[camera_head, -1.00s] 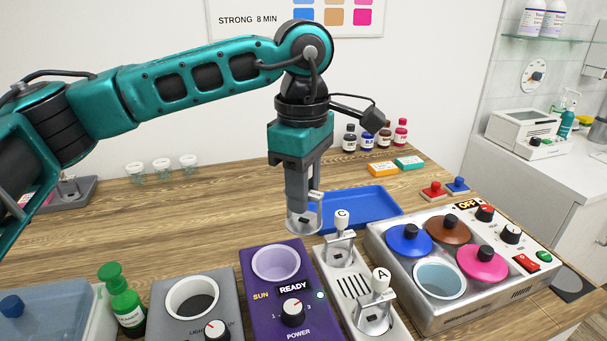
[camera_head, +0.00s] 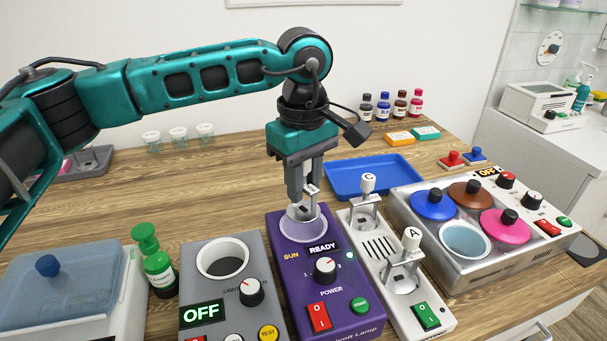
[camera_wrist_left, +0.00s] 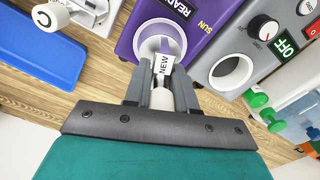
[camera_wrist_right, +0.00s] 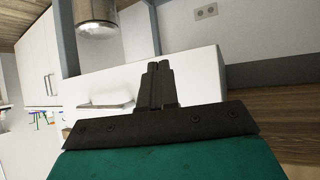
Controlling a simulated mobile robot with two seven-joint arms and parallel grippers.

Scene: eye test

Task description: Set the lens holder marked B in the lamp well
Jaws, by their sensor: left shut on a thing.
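My left gripper (camera_head: 303,192) is shut on a lens holder (camera_head: 299,213) with a pale round base. Its marking is hidden in the jaws; a "NEW" label (camera_wrist_left: 163,64) shows just beyond the fingers in the left wrist view. The holder is upright at the lilac lamp well (camera_head: 303,236) of the purple lamp (camera_head: 285,262). I cannot tell whether its base is inside the well or just above it. Holders C (camera_head: 367,200) and A (camera_head: 406,262) stand on the pale rack. My right gripper (camera_wrist_right: 158,82) is shut and empty, away from these things.
A grey device with a white-rimmed well (camera_head: 222,259) reads OFF, left of the lamp. A green bottle (camera_head: 157,268) stands farther left. A blue tray (camera_head: 368,178) lies behind the rack, and a pot warmer (camera_head: 455,270) stands at the right.

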